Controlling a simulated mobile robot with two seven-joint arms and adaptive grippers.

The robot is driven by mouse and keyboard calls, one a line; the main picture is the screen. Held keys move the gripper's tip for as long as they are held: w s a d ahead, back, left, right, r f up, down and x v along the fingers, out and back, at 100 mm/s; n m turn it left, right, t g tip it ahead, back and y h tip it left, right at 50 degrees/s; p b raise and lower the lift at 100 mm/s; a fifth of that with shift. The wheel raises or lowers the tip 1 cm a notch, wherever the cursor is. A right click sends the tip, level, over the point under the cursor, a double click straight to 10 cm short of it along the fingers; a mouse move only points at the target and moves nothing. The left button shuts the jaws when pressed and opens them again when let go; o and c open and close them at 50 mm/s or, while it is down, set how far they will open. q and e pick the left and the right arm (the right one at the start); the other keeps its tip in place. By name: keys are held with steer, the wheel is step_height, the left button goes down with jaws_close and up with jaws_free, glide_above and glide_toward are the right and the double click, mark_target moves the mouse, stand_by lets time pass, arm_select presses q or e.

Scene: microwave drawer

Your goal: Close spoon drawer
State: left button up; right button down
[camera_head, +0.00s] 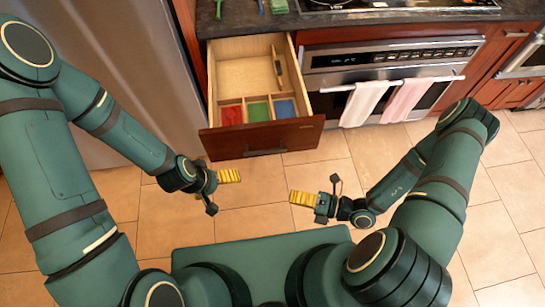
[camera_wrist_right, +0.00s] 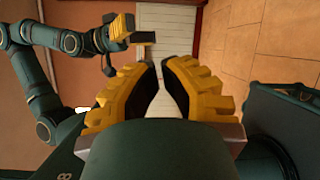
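The wooden drawer (camera_head: 262,139) is pulled out of the cabinet, with a reddish-brown front and a dark bar handle (camera_head: 265,152). Its light wood inside has a divider and small compartments with red (camera_head: 231,115), green (camera_head: 258,111) and blue (camera_head: 285,108) bottoms. A dark, narrow item (camera_head: 278,72) lies in the right part; I cannot tell if it is the spoon. My right gripper (camera_head: 303,198) is in front of the drawer, apart from it; its yellow fingers (camera_wrist_right: 160,68) stand apart and empty. My left gripper (camera_head: 229,176) is just below the drawer front's left part; its finger gap is unclear.
An oven (camera_head: 390,62) with white (camera_head: 363,103) and pink (camera_head: 405,99) towels stands right of the drawer. A grey fridge (camera_head: 135,55) is at left. The dark counter (camera_head: 236,22) lies above the drawer. Tiled floor (camera_head: 262,219) is clear between my arms.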

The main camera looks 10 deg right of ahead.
steer(key=w+d+f+m+t+h, duration=0.1)
steer(key=w+d+m+t+h, duration=0.25)
steer(key=m+t, duration=0.3)
glide_toward(268, 152)
steer(key=shift+g+y, duration=0.25)
steer(key=shift+g, duration=0.1)
steer(key=x, duration=0.5)
steer(key=shift+w+a+r, duration=0.1)
steer(key=shift+a+r, duration=0.15)
steer(key=shift+a, duration=0.1)
steer(key=shift+w, duration=0.6)
